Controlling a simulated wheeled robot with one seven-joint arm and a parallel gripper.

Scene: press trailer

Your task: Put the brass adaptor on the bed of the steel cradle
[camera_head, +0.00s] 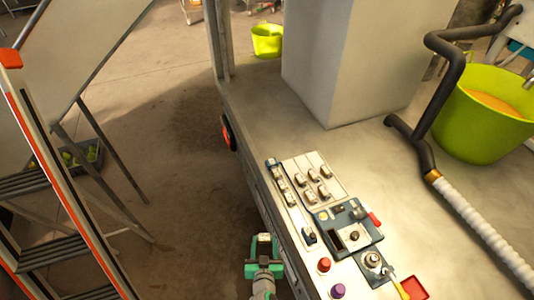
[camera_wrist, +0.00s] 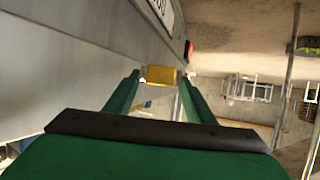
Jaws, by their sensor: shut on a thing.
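My gripper (camera_head: 264,246) has green fingers and is beside the near left side of the bench, over the floor gap. In the wrist view its fingertips (camera_wrist: 161,78) are shut on a small yellow-brass block, which I take as the brass adaptor (camera_wrist: 161,75). In the head view only a small pale top shows between the fingers. I cannot pick out the steel cradle for sure. A dark blue-grey fixture with a square opening (camera_head: 342,226) on the bench top, to the right of my gripper, may be it.
The bench top (camera_head: 400,215) carries a pale rack (camera_head: 311,180) of several small metal blocks, a red knob (camera_head: 324,264), a purple knob (camera_head: 338,290) and a red tray (camera_head: 413,288). A black pipe with a white hose (camera_head: 470,215) and a green bucket (camera_head: 485,125) stand right. A ladder (camera_head: 45,160) is left.

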